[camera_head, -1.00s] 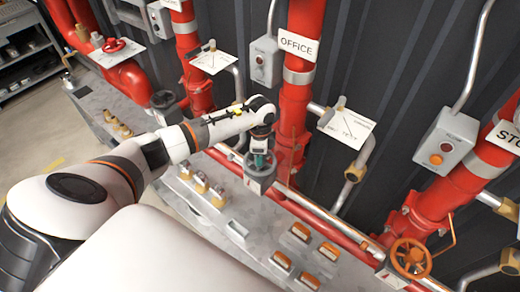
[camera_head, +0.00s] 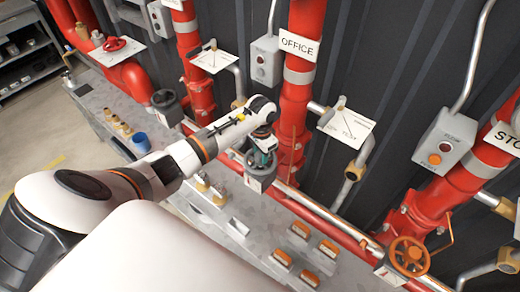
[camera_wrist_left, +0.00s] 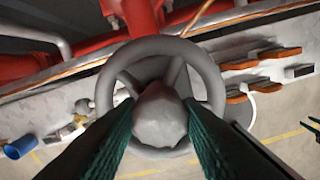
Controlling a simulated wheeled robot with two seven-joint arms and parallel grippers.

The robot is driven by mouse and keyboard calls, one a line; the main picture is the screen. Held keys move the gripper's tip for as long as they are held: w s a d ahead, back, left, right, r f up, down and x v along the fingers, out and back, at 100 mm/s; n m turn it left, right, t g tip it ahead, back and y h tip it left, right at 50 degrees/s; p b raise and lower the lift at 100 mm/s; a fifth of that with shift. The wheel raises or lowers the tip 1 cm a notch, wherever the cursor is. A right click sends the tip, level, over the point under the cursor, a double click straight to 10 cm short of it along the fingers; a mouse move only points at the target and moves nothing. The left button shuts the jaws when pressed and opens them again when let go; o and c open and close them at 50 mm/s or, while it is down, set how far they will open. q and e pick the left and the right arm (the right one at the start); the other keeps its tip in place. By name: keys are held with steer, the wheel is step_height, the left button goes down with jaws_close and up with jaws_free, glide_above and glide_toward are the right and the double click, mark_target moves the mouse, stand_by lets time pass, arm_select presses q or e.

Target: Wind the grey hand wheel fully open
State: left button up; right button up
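The grey hand wheel (camera_head: 258,185) sits low in front of the red pipe marked OFFICE, partly covered by my left gripper in the head view. In the left wrist view the wheel's round rim (camera_wrist_left: 107,75), spokes and lumpy hub fill the middle. My left gripper (camera_head: 263,162) reaches down onto the wheel. In the left wrist view its two teal fingers (camera_wrist_left: 161,108) lie one on each side of the hub and appear to press against it. How far the wheel is turned cannot be told.
A blue cup (camera_head: 140,142) and several brass fittings stand on the grey bench (camera_head: 235,255). Red pipes rise close behind.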

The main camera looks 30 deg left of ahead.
arm_select(q)
steer(key=o, duration=0.6)
steer(key=shift+w+d, duration=0.25)
steer(key=shift+a+r, duration=0.15)
steer(key=shift+r, duration=0.4)
steer(key=shift+s+r, duration=0.1)
steer(key=shift+r, duration=2.9)
